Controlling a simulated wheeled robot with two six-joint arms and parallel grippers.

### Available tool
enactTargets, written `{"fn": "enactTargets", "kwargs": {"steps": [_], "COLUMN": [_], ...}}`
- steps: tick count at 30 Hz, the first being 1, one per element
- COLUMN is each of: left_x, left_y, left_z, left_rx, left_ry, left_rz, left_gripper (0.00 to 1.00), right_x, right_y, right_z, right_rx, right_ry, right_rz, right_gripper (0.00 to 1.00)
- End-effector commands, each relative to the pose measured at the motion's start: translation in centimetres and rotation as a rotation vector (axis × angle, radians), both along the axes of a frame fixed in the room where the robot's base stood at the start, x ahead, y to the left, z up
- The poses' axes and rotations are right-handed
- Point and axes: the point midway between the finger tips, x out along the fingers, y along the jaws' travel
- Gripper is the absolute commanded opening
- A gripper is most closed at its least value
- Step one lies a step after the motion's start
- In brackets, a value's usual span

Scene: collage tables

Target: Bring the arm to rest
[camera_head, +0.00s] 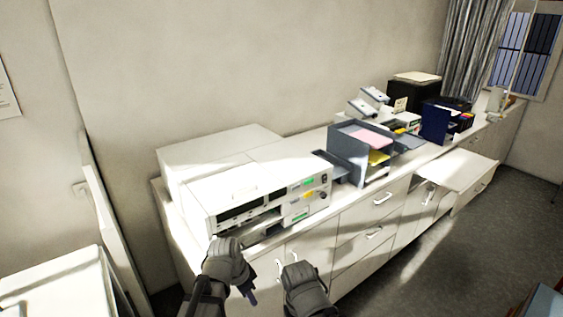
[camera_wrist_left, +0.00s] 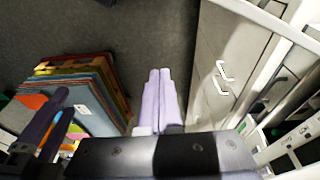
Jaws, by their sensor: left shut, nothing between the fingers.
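My left arm comes in from the lower left in the head view and hangs in front of the white cabinet. Its gripper (camera_head: 251,297) points down, and only a small purple part of the fingers shows. In the left wrist view the two pale lavender fingers (camera_wrist_left: 160,74) lie side by side, shut, with nothing between them. My right arm (camera_head: 305,288) is at the bottom centre of the head view, just right of the left one. Its fingers cannot be made out there.
A white machine (camera_head: 250,190) stands on the long white counter, with a grey paper tray (camera_head: 347,155) beside it. An open drawer (camera_head: 458,170) juts out at the right. The wrist view shows stacked coloured boards (camera_wrist_left: 95,95), cabinet handles (camera_wrist_left: 222,78) and bare grey floor (camera_wrist_left: 130,30).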

Motion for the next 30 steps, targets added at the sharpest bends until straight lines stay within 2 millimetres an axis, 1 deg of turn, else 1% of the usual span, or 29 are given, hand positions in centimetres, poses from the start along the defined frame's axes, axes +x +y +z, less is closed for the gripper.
{"fn": "enactTargets", "kwargs": {"steps": [1,5,8,15,18,21,24,27,30], "left_x": [-0.5,-1.6,-2.8,-6.6,-8.0,-9.1,-9.7,-10.1,-10.2], "left_y": [-0.2,-0.7,-1.2,-2.2,-2.4,-2.5,-2.6,-2.5,-2.5], "left_z": [-1.4,-3.9,-6.3,-14.2,-16.7,-18.5,-19.5,-19.9,-19.9], "left_rx": [0.008,0.032,0.059,0.166,0.21,0.245,0.269,0.284,0.289], "left_ry": [0.01,0.042,0.072,0.143,0.158,0.164,0.165,0.164,0.163], "left_rz": [0.014,0.07,0.127,0.34,0.431,0.503,0.556,0.588,0.6], "left_gripper": [0.0,0.0,0.0,0.0,0.0,0.0,0.0,0.0,0.0], "right_x": [0.0,0.0,0.0,0.1,0.1,0.1,0.1,0.1,0.1], "right_y": [0.0,0.0,0.0,0.0,0.0,0.0,0.0,0.0,0.0], "right_z": [-1.4,-3.7,-6.0,-13.6,-16.1,-17.9,-18.9,-19.4,-19.4], "right_rx": [0.0,-0.001,0.0,-0.001,-0.002,-0.003,-0.003,-0.003,-0.003], "right_ry": [0.0,-0.001,0.0,-0.002,-0.002,-0.002,-0.002,-0.002,-0.002], "right_rz": [0.001,0.005,0.008,0.019,0.024,0.028,0.03,0.032,0.032], "right_gripper": [0.5,0.5,0.5,0.5,0.5,0.5,0.5,0.5,0.5]}}
